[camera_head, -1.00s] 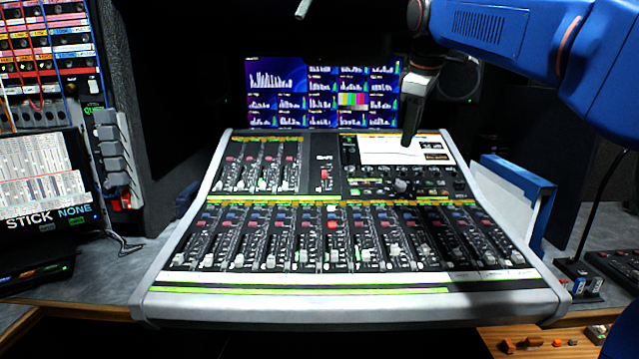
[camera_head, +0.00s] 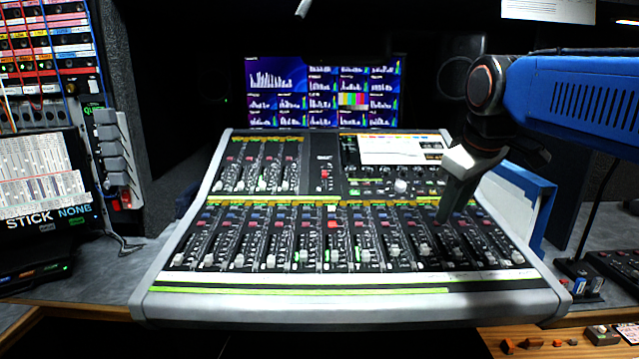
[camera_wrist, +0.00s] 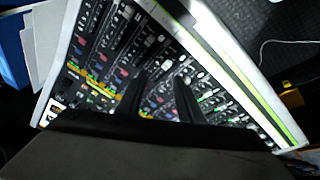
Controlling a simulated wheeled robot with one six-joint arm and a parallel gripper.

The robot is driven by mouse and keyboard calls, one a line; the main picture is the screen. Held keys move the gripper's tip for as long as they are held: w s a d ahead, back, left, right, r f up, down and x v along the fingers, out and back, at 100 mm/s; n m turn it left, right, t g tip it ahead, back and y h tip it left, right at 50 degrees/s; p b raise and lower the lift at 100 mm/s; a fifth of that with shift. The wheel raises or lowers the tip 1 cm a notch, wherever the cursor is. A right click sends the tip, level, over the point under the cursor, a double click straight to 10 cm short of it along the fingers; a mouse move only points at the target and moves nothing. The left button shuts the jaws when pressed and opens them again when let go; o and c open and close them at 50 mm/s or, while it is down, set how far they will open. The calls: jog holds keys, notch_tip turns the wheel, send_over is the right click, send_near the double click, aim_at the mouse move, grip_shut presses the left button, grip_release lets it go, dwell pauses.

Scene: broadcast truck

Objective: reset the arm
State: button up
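My gripper (camera_head: 446,212) is over the right part of the mixing console (camera_head: 340,312) in the head view, its fingers pointing down. In the wrist view my gripper (camera_wrist: 160,88) shows two dark fingers apart, with the console's faders and knobs visible between them. It holds nothing. The gap between the fingertips and the console surface is hard to judge. My blue arm reaches in from the right edge of the head view.
A monitor (camera_head: 322,92) stands behind the console. A blue binder with white pages (camera_head: 520,196) stands at the console's right. A rack with patch cables (camera_head: 45,50) and a lit screen (camera_head: 45,185) are at left. A wooden surface (camera_head: 500,340) with small items lies at lower right.

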jog(key=s+d+f+m, duration=0.2)
jog(key=s+f+m, duration=0.4)
jog(key=s+f, duration=1.3)
notch_tip(320, 180, down, 3)
jog(key=shift+s+d+f, duration=0.1)
jog(key=shift+s+d, duration=0.15)
jog(key=shift+d, duration=0.05)
